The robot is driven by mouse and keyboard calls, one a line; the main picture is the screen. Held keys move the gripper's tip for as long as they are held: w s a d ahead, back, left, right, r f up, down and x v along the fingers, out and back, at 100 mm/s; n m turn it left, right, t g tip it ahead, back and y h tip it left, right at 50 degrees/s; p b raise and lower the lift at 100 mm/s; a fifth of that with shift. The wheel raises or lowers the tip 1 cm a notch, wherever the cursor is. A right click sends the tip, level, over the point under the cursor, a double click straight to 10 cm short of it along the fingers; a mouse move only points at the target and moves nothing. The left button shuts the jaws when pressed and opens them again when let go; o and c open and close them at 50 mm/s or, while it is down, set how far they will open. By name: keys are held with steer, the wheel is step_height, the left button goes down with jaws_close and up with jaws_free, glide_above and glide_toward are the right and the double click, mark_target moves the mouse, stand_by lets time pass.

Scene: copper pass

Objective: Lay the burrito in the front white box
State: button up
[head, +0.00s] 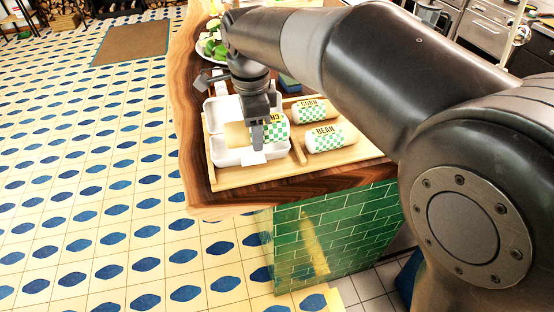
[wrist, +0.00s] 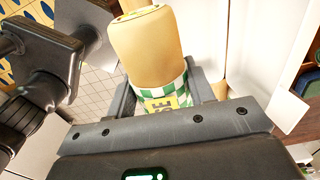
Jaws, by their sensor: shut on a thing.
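My gripper (head: 264,142) is shut on a burrito with a bare tan end (head: 237,135) and a green-and-white checked wrapper. In the wrist view the burrito (wrist: 150,48) lies between the jaws, its yellow label partly hidden by my gripper. The burrito is at the open front white box (head: 225,157) on the wooden tray. White walls (wrist: 248,45) show beside it in the wrist view. I cannot tell whether the burrito touches the box floor.
Burritos marked CORN (head: 311,111) and BEAN (head: 330,138) lie on the wooden tray (head: 345,158), right of a divider. A plate with green food (head: 209,48) stands farther back. The wooden counter's edge (head: 189,120) is close on the left.

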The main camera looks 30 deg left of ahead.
glide_above(249, 151)
steer(key=shift+f, duration=2.5)
